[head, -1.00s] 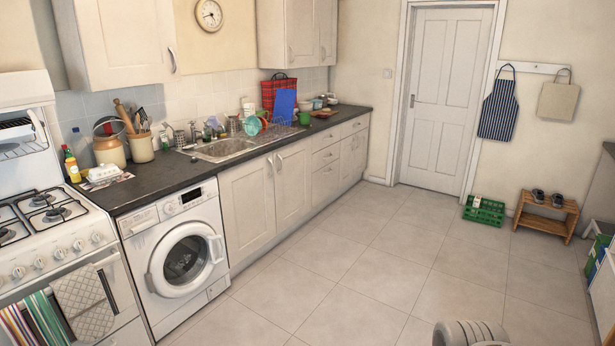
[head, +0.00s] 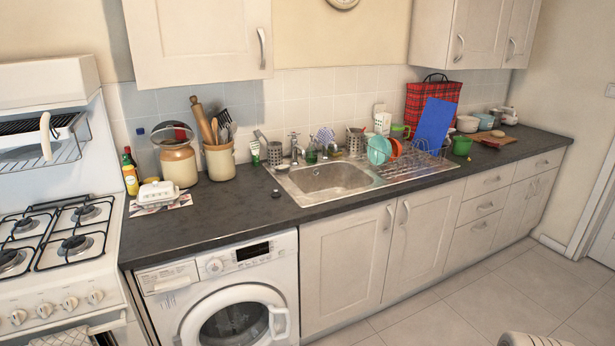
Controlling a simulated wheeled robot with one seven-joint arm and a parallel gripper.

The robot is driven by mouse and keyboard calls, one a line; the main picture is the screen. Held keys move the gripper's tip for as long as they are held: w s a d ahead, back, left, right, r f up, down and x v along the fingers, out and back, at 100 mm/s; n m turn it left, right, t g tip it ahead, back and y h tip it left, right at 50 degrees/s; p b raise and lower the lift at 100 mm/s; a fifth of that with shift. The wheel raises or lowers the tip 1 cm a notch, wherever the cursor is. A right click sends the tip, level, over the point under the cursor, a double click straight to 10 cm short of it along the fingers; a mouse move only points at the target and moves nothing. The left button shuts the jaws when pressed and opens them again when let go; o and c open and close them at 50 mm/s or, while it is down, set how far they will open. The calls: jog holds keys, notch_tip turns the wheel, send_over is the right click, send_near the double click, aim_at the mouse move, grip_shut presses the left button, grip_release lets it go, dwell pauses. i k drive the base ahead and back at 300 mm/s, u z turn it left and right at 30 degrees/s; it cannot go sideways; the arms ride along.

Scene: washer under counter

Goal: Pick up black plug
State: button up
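A small dark round object, which looks like the black plug (head: 276,194), lies on the dark countertop (head: 225,211). It is just left of the steel sink (head: 335,178) and in front of the green-and-white tube. It is apart from the sink rim and nothing covers it.
The washing machine (head: 232,290) stands under the counter below the plug. A white butter dish (head: 159,194), an earthenware crock (head: 220,160) and the gas stove (head: 55,235) are to the left. Dishes fill the drainer (head: 415,165) at right. The counter around the plug is mostly clear.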

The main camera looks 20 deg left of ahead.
aim_at(275, 194)
jog(key=u, duration=0.6)
jog(key=i, duration=1.4)
jog(key=u, duration=1.8)
jog(key=i, duration=0.9)
jog(key=u, duration=0.6)
